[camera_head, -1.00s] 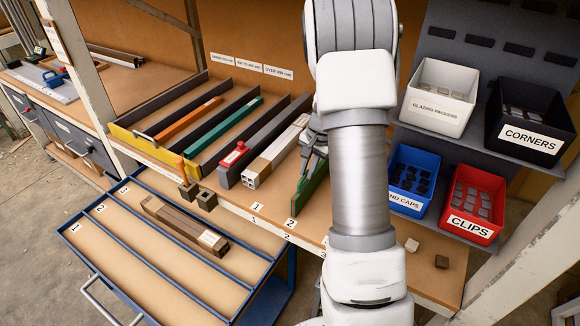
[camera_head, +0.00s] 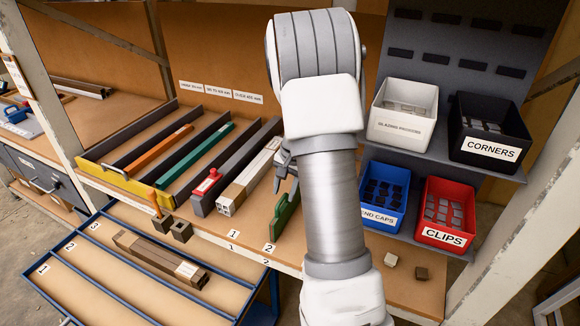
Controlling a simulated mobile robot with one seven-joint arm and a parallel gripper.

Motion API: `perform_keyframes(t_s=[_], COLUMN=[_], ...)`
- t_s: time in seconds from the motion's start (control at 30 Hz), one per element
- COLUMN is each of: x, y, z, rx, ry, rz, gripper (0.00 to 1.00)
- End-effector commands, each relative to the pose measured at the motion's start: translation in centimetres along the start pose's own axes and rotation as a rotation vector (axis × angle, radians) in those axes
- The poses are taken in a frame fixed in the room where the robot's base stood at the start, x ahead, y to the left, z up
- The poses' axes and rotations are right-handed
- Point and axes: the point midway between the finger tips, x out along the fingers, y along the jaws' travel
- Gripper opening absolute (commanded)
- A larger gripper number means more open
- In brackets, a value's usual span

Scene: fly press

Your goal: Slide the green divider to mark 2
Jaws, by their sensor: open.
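The green divider (camera_head: 285,213) stands upright on the bench, its front end just behind the printed mark 2 (camera_head: 269,248). Mark 1 (camera_head: 233,233) is to its left. My gripper (camera_head: 284,178) is open, with its fingers at or just above the top of the divider's rear part. I cannot tell whether they touch it. My arm hides the rear of the divider and part of the gripper.
Bins, including the blue one (camera_head: 384,197) and red one (camera_head: 446,212), stand to the right.

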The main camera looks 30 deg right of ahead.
Motion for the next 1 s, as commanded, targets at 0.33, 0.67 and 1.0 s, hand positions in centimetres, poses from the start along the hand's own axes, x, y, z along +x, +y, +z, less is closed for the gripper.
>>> perform_keyframes(t_s=[0.33,0.67,1.0], x=[-8.3,-14.7,-16.2], y=[-0.1,0.0,0.0], z=[-0.1,-0.1,0.0], rx=[-0.001,0.000,0.000], ry=[0.006,0.003,0.002], rz=[-0.003,-0.001,0.000], gripper=[0.45,0.45,0.45])
